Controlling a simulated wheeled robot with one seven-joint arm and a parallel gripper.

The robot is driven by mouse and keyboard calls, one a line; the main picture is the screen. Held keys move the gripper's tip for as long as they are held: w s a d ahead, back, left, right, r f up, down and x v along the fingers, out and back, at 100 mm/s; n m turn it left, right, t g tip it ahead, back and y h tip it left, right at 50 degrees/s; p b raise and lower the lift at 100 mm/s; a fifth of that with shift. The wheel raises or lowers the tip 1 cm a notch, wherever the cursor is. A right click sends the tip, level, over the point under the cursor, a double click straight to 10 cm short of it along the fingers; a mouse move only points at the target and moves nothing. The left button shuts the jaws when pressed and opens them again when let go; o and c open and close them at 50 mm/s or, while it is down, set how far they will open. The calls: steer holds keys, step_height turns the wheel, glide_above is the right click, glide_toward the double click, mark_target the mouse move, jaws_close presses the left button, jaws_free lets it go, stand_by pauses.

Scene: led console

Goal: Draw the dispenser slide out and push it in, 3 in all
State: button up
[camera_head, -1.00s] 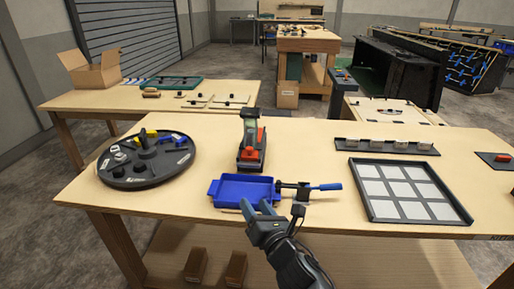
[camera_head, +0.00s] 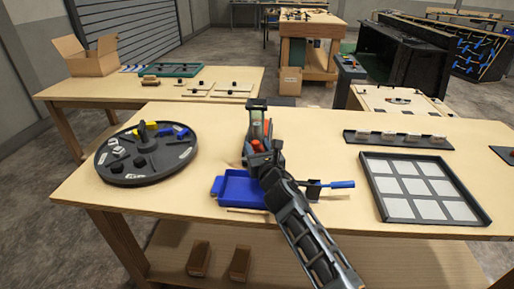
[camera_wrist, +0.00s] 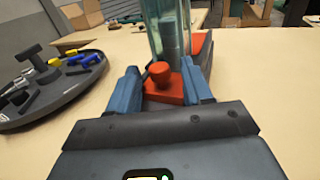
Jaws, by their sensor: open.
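The dispenser (camera_head: 257,118) stands on the table, a clear upright tube on a dark base with a red slide at its front. In the wrist view the tube (camera_wrist: 168,28) rises behind the red slide (camera_wrist: 165,95), which has a round red knob (camera_wrist: 159,72) on top. My gripper (camera_head: 262,158) is at the dispenser's front. In the wrist view its blue fingers (camera_wrist: 160,85) are open, one on each side of the knob, with a visible gap to the left finger. I cannot tell whether the right finger touches the slide.
A blue tray (camera_head: 238,190) lies under my arm, beside a blue-handled tool (camera_head: 335,185). A round dark tray (camera_head: 145,155) with small parts is at the left. A framed grid of white squares (camera_head: 420,188) is at the right.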

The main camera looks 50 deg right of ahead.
steer(key=shift+w+d, duration=0.15)
steer(key=shift+w, duration=0.15)
steer(key=shift+c, duration=0.4)
jaws_close()
